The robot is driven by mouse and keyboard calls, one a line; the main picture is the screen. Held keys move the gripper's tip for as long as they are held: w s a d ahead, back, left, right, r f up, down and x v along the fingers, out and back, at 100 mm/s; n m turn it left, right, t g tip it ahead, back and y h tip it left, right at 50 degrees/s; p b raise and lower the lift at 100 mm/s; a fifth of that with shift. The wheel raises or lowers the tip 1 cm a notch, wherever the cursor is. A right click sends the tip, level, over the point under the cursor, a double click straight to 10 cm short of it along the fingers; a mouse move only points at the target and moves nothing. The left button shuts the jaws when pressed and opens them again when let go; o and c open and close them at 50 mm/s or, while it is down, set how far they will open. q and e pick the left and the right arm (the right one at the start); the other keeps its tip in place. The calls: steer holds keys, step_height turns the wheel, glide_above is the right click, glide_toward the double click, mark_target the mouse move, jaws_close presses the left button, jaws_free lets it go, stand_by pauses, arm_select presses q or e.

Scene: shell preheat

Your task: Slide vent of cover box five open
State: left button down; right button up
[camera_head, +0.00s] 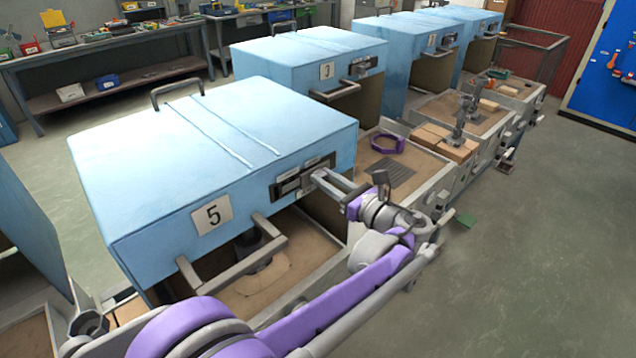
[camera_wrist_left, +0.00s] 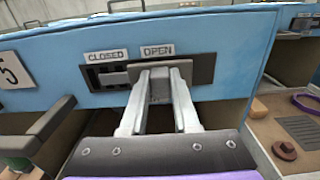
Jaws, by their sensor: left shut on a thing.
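Cover box five (camera_head: 130,200) is a light blue box with a "5" plate (camera_head: 212,215) and a grey front handle (camera_head: 190,276). Its vent (camera_head: 290,186) is a dark slotted panel on the front face. In the left wrist view the vent (camera_wrist_left: 105,78) has a "CLOSED" label (camera_wrist_left: 105,56) on the left and an "OPEN" label (camera_wrist_left: 157,50) on the right. My left gripper (camera_head: 314,177) is shut on the vent's slider, under the "OPEN" label. The fingers (camera_wrist_left: 160,78) hide most of the slider. Dark slots show under "CLOSED". My right gripper is out of view.
Box three (camera_head: 300,60) and more blue boxes stand behind in a row. A purple ring (camera_head: 387,143) lies on the bench beside box five. Tan blocks (camera_head: 445,140) and a grey clamp (camera_head: 464,115) sit farther along. Grey floor (camera_head: 540,220) is open at right.

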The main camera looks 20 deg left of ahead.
arm_select(q)
steer(key=shift+w, duration=0.1)
steer(key=c, duration=0.9)
jaws_free()
steer(key=shift+d, duration=0.1)
steer(key=shift+o, duration=1.3)
steer(key=shift+w, duration=0.15)
steer(key=v, duration=1.1)
steer(key=shift+b, duration=0.3)
